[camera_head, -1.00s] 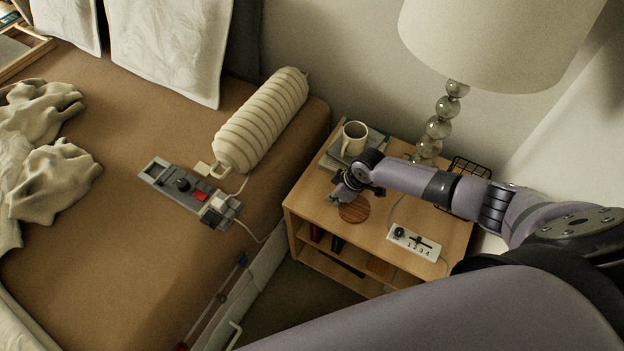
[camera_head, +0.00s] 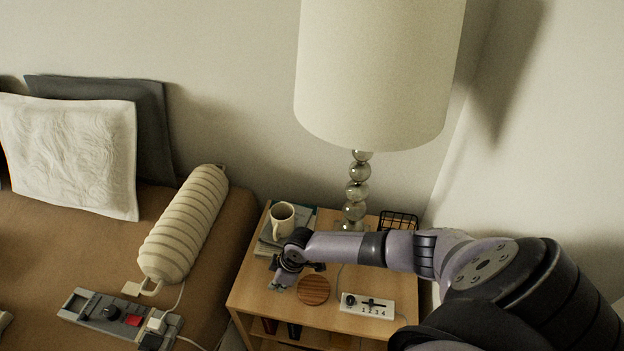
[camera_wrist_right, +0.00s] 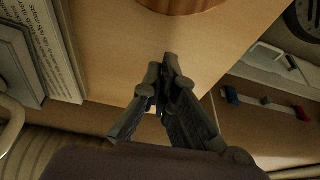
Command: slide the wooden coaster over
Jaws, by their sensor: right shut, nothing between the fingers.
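The wooden coaster (camera_head: 314,290) is a round, dark striped disc lying flat on the nightstand top (camera_head: 262,296), near its front middle. In the right wrist view the edge of the coaster (camera_wrist_right: 180,3) shows at the top, beyond my fingertips. My right gripper (camera_head: 279,284) is just left of the coaster in the head view, low over the nightstand. Its fingers (camera_wrist_right: 170,62) are together and empty in the right wrist view, with bare wood between their tips and the coaster. My left gripper is not in view.
A mug (camera_head: 282,219) stands on books (camera_head: 268,247) behind my gripper. A lamp (camera_head: 357,190) and a wire basket (camera_head: 398,221) are at the back. A white switch box (camera_head: 367,306) lies right of the coaster. The bed with a grey control panel (camera_head: 108,316) is at left.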

